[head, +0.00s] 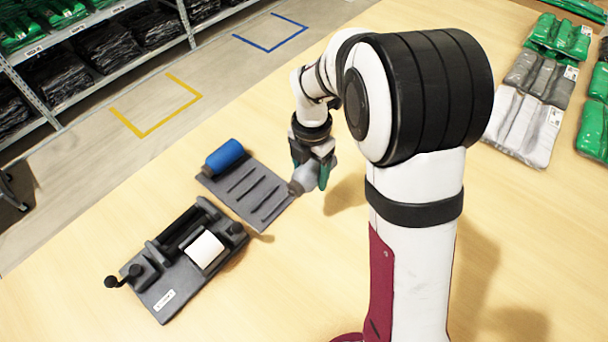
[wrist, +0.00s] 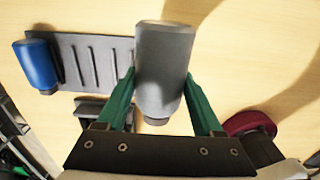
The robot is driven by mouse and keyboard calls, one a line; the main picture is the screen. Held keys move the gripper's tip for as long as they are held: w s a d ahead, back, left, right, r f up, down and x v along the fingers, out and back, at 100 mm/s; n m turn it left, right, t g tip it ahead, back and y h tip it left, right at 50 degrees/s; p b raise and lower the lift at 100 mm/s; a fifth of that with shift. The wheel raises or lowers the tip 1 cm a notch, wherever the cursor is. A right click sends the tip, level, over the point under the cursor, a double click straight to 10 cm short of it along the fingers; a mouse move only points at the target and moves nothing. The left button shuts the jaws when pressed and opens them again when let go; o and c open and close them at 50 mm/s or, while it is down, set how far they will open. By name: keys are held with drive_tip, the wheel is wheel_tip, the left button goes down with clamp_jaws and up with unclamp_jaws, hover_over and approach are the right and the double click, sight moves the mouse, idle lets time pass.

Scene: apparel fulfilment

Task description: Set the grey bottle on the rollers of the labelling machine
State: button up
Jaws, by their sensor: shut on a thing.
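The grey bottle (wrist: 163,65) is between the green fingers of my gripper (wrist: 163,100) in the wrist view, with its narrow neck end toward the gripper's base. In the head view my gripper (head: 326,172) is at the right end of the grey ribbed rack, shut on the grey bottle (head: 302,180), which is partly hidden by a finger. I cannot tell whether the bottle touches the rack. The labelling machine (head: 168,287) stands on the table at lower left, with black rollers (head: 178,229), a white label roll (head: 205,249) and a crank. Nothing lies on its rollers.
A blue bottle (head: 225,156) lies at the left end of the ribbed rack (head: 262,211), close behind the machine. Packed garments (head: 525,128) lie at the far right. The table between rack and my arm is clear.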

drive_tip(key=a, duration=1.7)
approach(177, 222)
drive_tip(key=s+d, duration=0.1)
drive_tip(key=s, duration=0.1)
drive_tip(key=shift+w+d+f, duration=0.1)
drive_tip(key=shift+w+f, duration=0.05)
drive_tip(key=shift+f, duration=1.55)
drive_tip(key=shift+w+d+f, duration=0.1)
drive_tip(key=shift+f, duration=1.55)
drive_tip(key=o, duration=1.4)
drive_tip(key=shift+r, duration=0.1)
